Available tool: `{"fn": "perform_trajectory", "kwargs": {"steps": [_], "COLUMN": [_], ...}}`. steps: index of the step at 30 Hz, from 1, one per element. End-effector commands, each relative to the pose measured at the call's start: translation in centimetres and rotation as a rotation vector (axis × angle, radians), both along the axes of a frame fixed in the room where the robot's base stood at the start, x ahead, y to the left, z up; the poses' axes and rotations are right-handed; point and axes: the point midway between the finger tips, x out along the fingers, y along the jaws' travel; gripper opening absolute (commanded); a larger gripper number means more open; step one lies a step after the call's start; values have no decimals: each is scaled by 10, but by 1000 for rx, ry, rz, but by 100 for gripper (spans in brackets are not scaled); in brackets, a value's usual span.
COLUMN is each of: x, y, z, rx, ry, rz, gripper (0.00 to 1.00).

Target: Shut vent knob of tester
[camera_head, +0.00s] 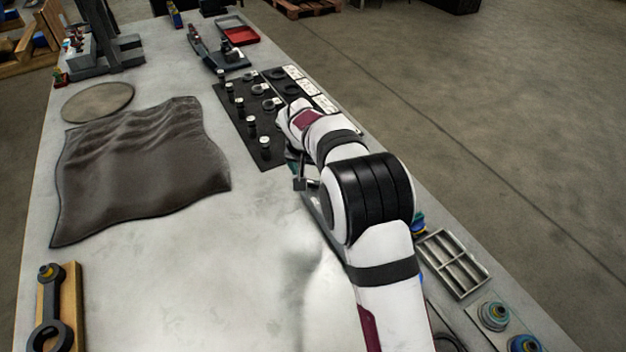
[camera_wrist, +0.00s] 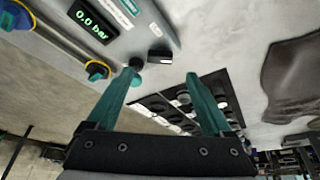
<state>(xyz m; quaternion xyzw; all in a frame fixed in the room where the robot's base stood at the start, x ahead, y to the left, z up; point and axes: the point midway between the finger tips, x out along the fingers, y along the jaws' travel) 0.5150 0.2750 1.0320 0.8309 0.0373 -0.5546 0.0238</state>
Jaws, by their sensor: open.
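The tester (camera_wrist: 130,30) is a grey box in the upper left of the wrist view. Its display (camera_wrist: 92,17) reads 0.0 bar in green. A small dark round knob (camera_wrist: 137,64) is at the tip of my gripper's left finger; I cannot tell if they touch. A black block-shaped knob (camera_wrist: 160,57) is just right of it, between the finger lines and beyond the tips. I cannot tell for certain which is the vent knob. My gripper (camera_wrist: 164,75) has two teal fingers spread apart with nothing between them. In the head view my arm hides most of the tester and gripper.
A black mat (camera_head: 240,115) with several small parts lies beyond my gripper. A dark cloth (camera_head: 140,165) covers the table's left. A yellow-ringed hose end (camera_wrist: 97,70) is close to the left finger. A sectioned tray (camera_head: 452,264) is right of my arm. The table's front middle is clear.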

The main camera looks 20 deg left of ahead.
Motion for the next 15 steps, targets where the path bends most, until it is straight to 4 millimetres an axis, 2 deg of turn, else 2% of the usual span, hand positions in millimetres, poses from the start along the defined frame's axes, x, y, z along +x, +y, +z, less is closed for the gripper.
{"fn": "perform_trajectory", "kwargs": {"steps": [3, 6, 10, 15], "x": [11, 18, 24, 25], "y": [1, 2, 2, 2], "z": [-30, -46, -58, -62], "rx": [-2, -1, -1, -1], "ry": [2, 1, 0, 0], "rz": [-1, 0, 0, 0], "gripper": [85, 85, 85, 85]}}
